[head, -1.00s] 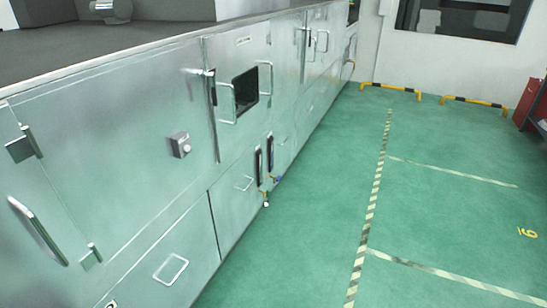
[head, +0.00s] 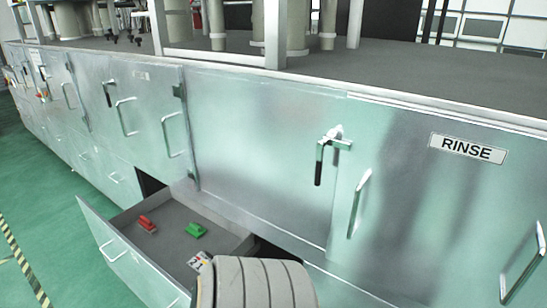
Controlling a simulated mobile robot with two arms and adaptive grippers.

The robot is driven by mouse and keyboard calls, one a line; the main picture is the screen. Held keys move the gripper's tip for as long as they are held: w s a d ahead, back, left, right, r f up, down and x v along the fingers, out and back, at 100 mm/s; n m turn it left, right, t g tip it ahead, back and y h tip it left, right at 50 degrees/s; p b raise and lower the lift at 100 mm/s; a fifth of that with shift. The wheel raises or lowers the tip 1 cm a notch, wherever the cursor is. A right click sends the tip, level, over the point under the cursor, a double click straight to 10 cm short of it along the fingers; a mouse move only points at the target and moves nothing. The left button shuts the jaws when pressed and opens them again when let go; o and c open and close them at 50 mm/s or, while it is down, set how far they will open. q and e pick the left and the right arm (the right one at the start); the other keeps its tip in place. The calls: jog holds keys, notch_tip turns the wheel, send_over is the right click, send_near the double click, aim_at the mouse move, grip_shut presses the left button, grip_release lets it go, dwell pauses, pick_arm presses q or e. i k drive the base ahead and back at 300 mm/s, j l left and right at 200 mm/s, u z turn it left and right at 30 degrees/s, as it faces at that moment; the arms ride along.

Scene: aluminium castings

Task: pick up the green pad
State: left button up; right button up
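The green pad (head: 196,230) lies on the floor of an open drawer (head: 152,268) low in the steel cabinet front. It is small and block-like, with a raised part on top, and sits in the right half of the drawer. Neither of my grippers shows in the head view, so I cannot tell whether they are open or shut. Nothing touches the green pad.
A red pad (head: 147,223) lies left of the green one in the drawer. A grey ribbed part in the foreground hides the drawer's near right corner. Cabinet doors with protruding handles (head: 320,160) rise behind. Green floor (head: 50,230) is clear at left.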

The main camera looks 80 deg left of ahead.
aim_at(195, 230)
jog(key=u, duration=3.25)
